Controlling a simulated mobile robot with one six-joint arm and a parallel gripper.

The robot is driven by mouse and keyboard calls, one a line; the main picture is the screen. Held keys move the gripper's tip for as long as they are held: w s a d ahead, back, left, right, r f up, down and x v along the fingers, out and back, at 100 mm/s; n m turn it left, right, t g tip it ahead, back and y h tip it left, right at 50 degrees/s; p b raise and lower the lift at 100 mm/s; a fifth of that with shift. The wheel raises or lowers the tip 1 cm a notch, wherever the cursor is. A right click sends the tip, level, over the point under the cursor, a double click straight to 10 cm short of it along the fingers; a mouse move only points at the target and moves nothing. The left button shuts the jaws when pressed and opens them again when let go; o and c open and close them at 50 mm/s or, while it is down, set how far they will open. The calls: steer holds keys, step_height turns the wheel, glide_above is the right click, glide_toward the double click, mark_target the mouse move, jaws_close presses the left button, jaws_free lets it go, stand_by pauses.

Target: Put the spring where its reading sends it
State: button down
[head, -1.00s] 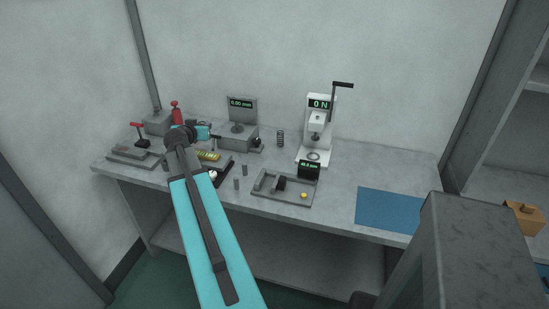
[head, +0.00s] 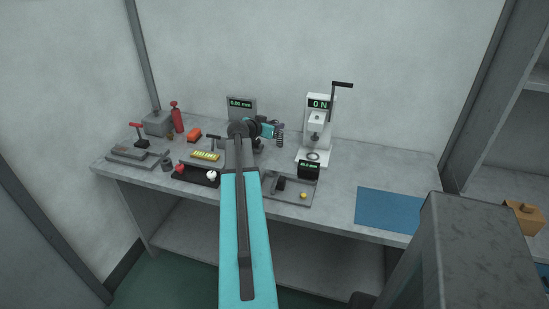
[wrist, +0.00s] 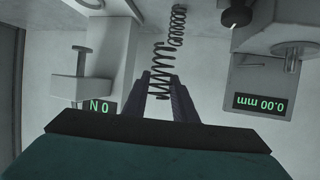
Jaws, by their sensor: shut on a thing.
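My gripper (wrist: 162,95) is shut on a dark coil spring (wrist: 162,65), which stands out between the two fingers in the wrist view. A second coil spring (wrist: 178,25) shows beyond it. In the head view my gripper (head: 275,129) is over the bench at the back, and a spring (head: 280,138) shows just below it; the two springs overlap there and I cannot separate them. The white press (head: 318,125), with a lever, reads 0 N. The grey gauge (head: 241,103) reads 0.00 mm, partly behind my arm.
A blue mat (head: 388,209) lies on the clear right side.

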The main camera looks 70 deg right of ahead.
steer(key=shift+f+p, duration=0.75)
steer(key=shift+f, duration=2.4)
steer(key=shift+f+p, duration=0.5)
steer(key=shift+f, duration=1.35)
steer(key=shift+f+b, duration=0.15)
steer(key=shift+b, duration=0.15)
steer(key=c, duration=1.4)
jaws_free()
steer(key=shift+c, duration=0.2)
steer(key=shift+r+p, duration=0.25)
steer(key=shift+p, duration=0.2)
